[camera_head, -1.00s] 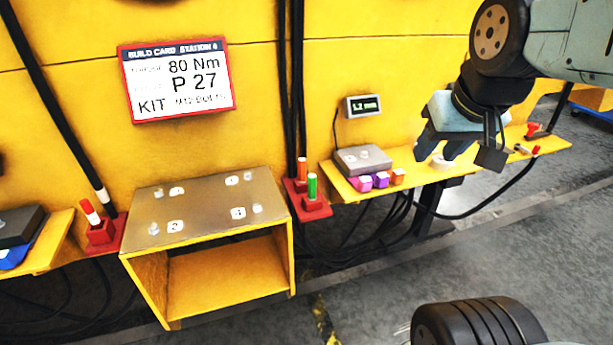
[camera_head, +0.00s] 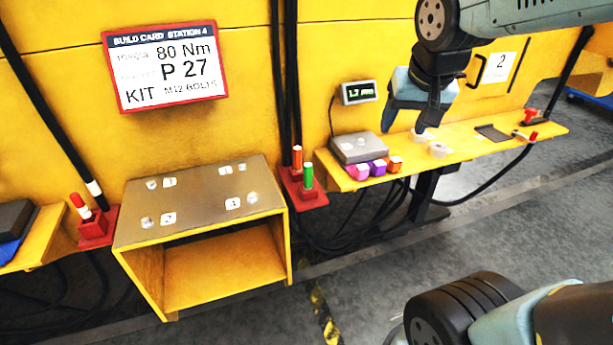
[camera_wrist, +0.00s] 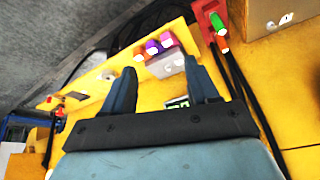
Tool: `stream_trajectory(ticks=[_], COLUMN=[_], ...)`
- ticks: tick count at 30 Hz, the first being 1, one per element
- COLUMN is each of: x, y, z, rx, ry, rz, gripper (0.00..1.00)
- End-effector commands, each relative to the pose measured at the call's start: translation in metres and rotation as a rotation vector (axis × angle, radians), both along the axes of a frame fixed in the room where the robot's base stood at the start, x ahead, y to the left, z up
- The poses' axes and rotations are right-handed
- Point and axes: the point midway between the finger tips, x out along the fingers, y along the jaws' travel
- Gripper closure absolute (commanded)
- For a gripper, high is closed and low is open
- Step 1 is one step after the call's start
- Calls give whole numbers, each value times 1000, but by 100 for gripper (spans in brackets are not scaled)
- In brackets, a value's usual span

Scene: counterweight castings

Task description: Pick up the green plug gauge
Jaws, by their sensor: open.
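The green plug gauge (camera_head: 307,176) stands upright in a red holder (camera_head: 310,197) on the wall side, right of the metal-topped yellow box. An orange plug gauge (camera_head: 297,157) stands just behind it. In the wrist view the green gauge (camera_wrist: 217,22) shows at the top right, beyond the right finger, with the orange one (camera_wrist: 223,45) near it. My gripper (camera_head: 410,122) is open and empty, above the yellow shelf and well to the right of the green gauge. Its two spread fingers (camera_wrist: 160,68) show in the wrist view with nothing between them.
The yellow shelf (camera_head: 470,147) carries a grey gauge block (camera_head: 360,147), pink, purple and orange cubes (camera_head: 378,167), white rings (camera_head: 438,150) and a dark pad (camera_head: 492,133). The yellow box (camera_head: 200,205) stands left of the holder. Black cables hang behind and below. A small display (camera_head: 359,92) is above.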

Motion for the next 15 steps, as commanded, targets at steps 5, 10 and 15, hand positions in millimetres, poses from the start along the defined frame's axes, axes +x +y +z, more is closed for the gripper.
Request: stream_trajectory(ticks=[5,10,15], x=[43,79,106], y=[31,67,109], z=[-24,-52,-83], rx=[1,-7,-21], ry=[33,49,52], rz=[-30,-61,-84], gripper=[41,41,41])
